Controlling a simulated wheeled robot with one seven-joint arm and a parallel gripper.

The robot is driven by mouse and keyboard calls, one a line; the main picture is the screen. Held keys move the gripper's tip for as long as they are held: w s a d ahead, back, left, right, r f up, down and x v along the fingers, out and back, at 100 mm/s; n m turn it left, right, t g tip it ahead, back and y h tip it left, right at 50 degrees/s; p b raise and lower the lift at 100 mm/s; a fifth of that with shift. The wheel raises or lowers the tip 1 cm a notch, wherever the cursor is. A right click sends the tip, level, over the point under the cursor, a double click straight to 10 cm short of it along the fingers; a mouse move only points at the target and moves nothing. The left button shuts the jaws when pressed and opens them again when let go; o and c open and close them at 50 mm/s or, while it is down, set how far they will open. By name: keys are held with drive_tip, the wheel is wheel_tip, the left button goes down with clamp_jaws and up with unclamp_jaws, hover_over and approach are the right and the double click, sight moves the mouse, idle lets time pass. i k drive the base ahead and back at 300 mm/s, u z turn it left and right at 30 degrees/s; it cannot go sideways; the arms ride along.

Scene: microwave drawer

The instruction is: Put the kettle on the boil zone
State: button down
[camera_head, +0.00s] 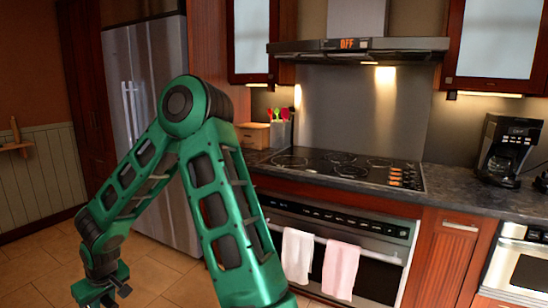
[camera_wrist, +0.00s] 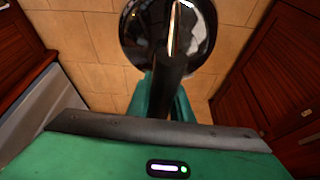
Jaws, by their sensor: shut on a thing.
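The kettle (camera_wrist: 196,42) is a shiny, rounded metal body with a dark handle, at the top middle of the wrist view. The green fingers of my gripper (camera_wrist: 164,103) are shut on its handle, and tiled floor shows around it. In the head view my wrist hangs at the lower left, and the kettle is out of frame. The black cooktop (camera_head: 320,176) with several round zones is set in the counter, right of my arm. No kettle is on it. I cannot tell which zone is the boil zone.
A range hood (camera_head: 358,46) reading OFF hangs above the cooktop. A coffee maker (camera_head: 508,143) stands on the counter to the right. A wooden box (camera_head: 253,135) and a utensil holder (camera_head: 280,132) stand at the left. Two towels (camera_head: 297,255) hang on the oven front.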

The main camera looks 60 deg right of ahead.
sight(341, 156)
drive_tip(key=u, duration=0.05)
drive_tip(key=i, duration=1.75)
drive_tip(key=z, duration=3)
